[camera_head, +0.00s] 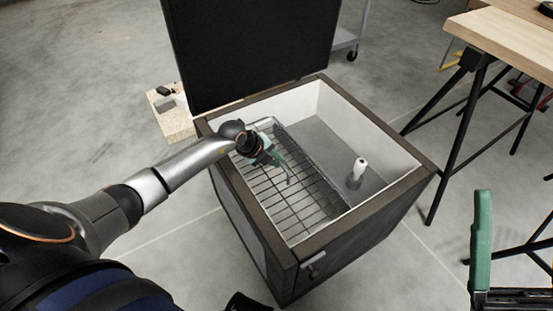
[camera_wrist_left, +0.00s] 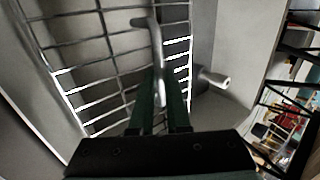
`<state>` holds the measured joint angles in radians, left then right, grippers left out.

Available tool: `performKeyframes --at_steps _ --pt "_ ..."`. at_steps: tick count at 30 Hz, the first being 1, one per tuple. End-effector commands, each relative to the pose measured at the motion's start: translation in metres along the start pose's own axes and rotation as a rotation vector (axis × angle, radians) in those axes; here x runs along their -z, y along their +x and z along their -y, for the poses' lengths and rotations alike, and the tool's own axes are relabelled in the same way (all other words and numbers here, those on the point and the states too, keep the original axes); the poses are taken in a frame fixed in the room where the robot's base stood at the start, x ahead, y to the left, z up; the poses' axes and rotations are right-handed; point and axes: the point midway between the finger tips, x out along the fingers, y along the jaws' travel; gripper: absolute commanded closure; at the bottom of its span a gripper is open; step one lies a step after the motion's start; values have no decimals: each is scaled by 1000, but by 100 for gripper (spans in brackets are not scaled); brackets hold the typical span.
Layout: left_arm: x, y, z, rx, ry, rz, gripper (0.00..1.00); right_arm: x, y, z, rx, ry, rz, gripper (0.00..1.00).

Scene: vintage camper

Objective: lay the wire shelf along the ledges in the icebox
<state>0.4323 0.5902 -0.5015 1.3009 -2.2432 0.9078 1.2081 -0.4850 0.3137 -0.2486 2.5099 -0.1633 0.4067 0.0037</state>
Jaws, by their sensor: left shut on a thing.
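The wire shelf (camera_head: 291,194), a dark grid of thin bars, is inside the open icebox (camera_head: 345,222), along its left side. It looks nearly level, close to the left wall. My left gripper (camera_head: 286,176) reaches over the left rim and is shut on the shelf, at a grey bar or handle on it. In the left wrist view the green fingers (camera_wrist_left: 160,95) close around this bar, with the wire shelf (camera_wrist_left: 88,62) beyond them. Whether the shelf touches the ledges cannot be told. My right gripper (camera_head: 520,250) is partly in frame at lower right, apparently open and empty.
The black lid (camera_head: 250,45) stands open behind the icebox. A wooden table (camera_head: 510,40) on dark trestles is at right. The icebox's right half is otherwise clear.

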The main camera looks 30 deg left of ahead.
Motion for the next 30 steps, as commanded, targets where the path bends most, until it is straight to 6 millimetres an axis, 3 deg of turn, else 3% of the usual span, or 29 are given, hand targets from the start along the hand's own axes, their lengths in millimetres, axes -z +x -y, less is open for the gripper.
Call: performKeyframes --at_steps 30 --pt "0 5 -2 4 1 0 100 0 0 0 -1 0 0 22"
